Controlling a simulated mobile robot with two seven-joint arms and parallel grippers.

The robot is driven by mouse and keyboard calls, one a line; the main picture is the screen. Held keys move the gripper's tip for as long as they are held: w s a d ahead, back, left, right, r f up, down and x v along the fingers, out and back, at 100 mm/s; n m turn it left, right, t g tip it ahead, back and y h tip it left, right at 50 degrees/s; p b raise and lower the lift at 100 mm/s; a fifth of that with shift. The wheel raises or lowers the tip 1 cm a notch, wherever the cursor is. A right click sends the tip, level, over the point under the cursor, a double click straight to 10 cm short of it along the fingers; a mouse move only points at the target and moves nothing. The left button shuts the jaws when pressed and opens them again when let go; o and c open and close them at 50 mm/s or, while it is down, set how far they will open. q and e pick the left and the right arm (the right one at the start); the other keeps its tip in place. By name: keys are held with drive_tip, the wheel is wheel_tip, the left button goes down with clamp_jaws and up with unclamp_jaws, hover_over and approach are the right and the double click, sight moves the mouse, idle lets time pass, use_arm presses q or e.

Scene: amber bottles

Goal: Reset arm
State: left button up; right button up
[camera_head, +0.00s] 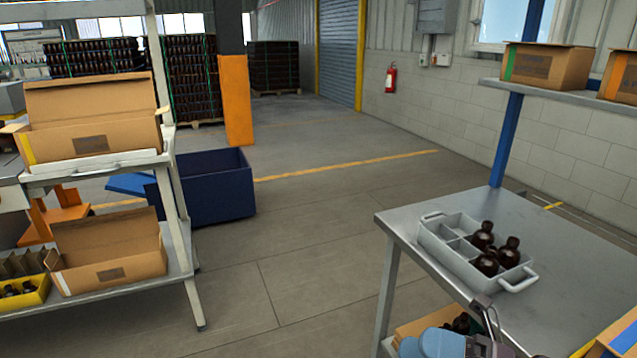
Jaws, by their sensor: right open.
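My right gripper (484,304) shows in part at the bottom of the head view, by the near edge of the metal table (570,258). It is open, and I see nothing held in it. My blue and grey right arm links are below it. A grey divided crate (455,250) with handles stands on the table, beyond the gripper. Several dark amber bottles (483,236) stand upright in its right part; its left compartments look empty. My left gripper is not in view.
A cardboard box (412,328) with dark bottles sits under the table, partly hidden by my arm. Cardboard boxes (92,118) stand on the left shelf rack. A blue bin (215,190) is on the floor. The middle floor is clear.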

drive_tip(key=w+d+f+m+t+h, duration=0.1)
drive_tip(key=d+f+m+t+h, duration=0.45)
drive_tip(key=m, duration=0.65)
drive_tip(key=w+d+f+m+t+h, duration=0.1)
drive_tip(key=d+f+m+t+h, duration=0.2)
drive_tip(key=f+m+t+h, duration=0.7)
drive_tip(key=s+d+f+m+g+h, duration=0.2)
drive_tip(key=s+f+m+g, duration=0.3)
drive_tip(key=s+f+m, duration=0.1)
drive_tip(key=s+d+f+m+g+h+p, duration=0.1)
drive_tip(key=s+d+f+m+g+h, duration=0.2)
drive_tip(key=s+f+m, duration=0.4)
drive_tip(key=shift+f+m+g, duration=0.75)
drive_tip(key=shift+m+g, duration=0.1)
drive_tip(key=shift+m, duration=0.15)
